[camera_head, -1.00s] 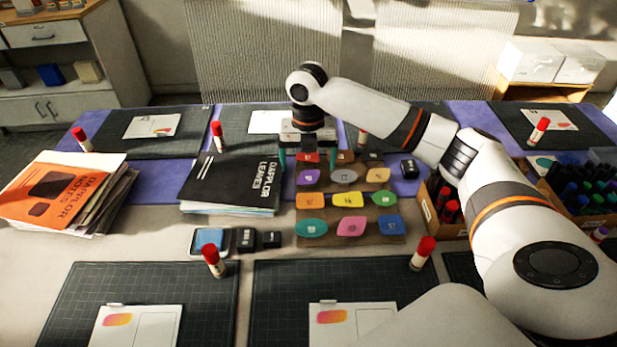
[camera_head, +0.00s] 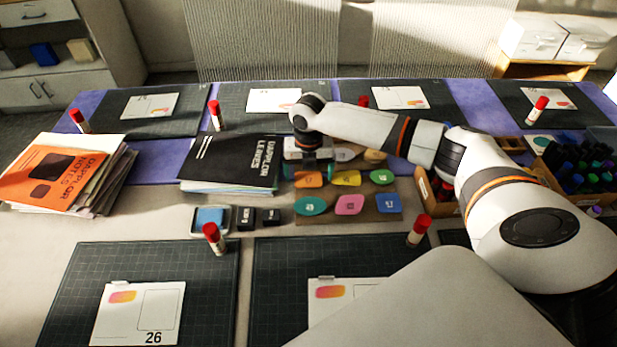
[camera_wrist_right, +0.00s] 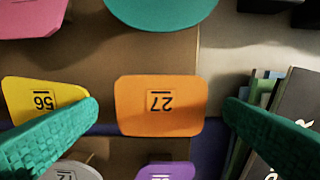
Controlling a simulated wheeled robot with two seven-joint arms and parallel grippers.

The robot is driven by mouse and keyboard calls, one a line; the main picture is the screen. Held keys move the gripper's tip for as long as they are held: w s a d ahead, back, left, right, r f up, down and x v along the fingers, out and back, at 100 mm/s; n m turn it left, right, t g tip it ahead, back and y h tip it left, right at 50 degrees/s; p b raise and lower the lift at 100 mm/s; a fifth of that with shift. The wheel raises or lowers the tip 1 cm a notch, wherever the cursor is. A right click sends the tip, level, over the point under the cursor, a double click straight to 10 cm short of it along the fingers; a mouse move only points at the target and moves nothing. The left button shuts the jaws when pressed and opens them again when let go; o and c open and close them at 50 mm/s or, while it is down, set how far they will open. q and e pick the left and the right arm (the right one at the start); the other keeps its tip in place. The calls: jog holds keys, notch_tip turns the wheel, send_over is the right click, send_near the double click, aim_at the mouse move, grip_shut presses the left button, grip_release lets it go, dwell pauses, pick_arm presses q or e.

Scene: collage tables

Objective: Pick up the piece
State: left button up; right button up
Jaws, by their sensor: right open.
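My right gripper (camera_head: 308,170) is open, its two teal fingers pointing down over the left column of a brown board of coloured pieces. In the right wrist view its fingertips (camera_wrist_right: 163,108) stand on either side of an orange piece (camera_wrist_right: 160,106) marked 27, apart from it. That orange piece also shows in the head view (camera_head: 309,180), just under the gripper. The left fingertip overlaps the edge of the yellow piece (camera_wrist_right: 40,94) marked 56. A teal piece (camera_wrist_right: 162,10), a pink piece (camera_wrist_right: 30,14) and a purple piece (camera_wrist_right: 166,171) lie around it. My left gripper is not in view.
A stack of dark books (camera_head: 232,163) stands close to the left of the board. An ink pad (camera_head: 209,220) and small dark blocks (camera_head: 246,217) lie in front. Red-capped glue sticks (camera_head: 214,239) stand on the mats. A box of markers (camera_head: 577,168) is at right.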

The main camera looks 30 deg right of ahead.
jog(key=shift+f, duration=0.35)
dwell(0.7)
jog(key=c, duration=0.8)
